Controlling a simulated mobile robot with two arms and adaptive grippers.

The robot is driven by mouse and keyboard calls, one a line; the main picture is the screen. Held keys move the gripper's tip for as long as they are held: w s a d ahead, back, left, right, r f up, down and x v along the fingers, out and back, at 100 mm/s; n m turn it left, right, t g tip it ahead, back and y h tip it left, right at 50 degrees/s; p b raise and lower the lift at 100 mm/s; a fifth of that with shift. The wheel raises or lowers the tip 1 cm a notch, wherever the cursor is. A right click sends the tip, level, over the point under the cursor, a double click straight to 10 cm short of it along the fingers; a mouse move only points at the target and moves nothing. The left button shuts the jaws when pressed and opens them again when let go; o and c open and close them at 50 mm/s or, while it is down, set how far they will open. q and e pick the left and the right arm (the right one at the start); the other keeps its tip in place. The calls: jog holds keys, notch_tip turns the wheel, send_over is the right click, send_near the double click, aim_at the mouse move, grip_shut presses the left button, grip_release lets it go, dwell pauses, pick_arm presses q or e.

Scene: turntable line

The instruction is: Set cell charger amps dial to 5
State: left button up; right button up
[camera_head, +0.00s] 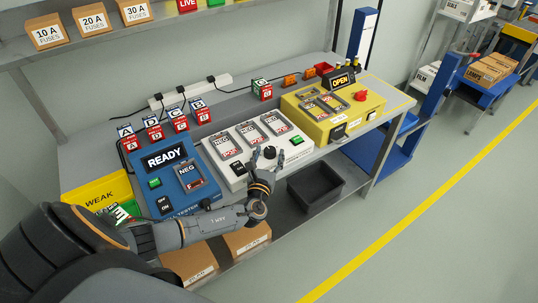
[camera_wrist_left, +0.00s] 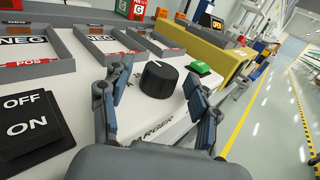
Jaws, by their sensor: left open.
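The cell charger (camera_head: 222,172) is a white box with several battery bays, in the middle of the bench. Its amps dial is a black round knob (camera_head: 270,152) on the front right of the panel. In the left wrist view the knob (camera_wrist_left: 158,80) shows a pale pointer mark near its top edge. Scale numbers are not readable. My left gripper (camera_wrist_left: 152,98) is open, with one finger on each side of the knob's near side and a gap to it. In the head view the left gripper (camera_head: 264,160) is at the charger's front edge. My right gripper is not in view.
A green button (camera_wrist_left: 200,68) lies just right of the dial and a black ON/OFF switch (camera_wrist_left: 30,120) lies left. A blue tester (camera_head: 180,190) stands left and a yellow machine (camera_head: 335,110) right. A dark bin (camera_head: 315,187) sits below.

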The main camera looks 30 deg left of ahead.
pick_arm(q)
jog(key=c, duration=1.2)
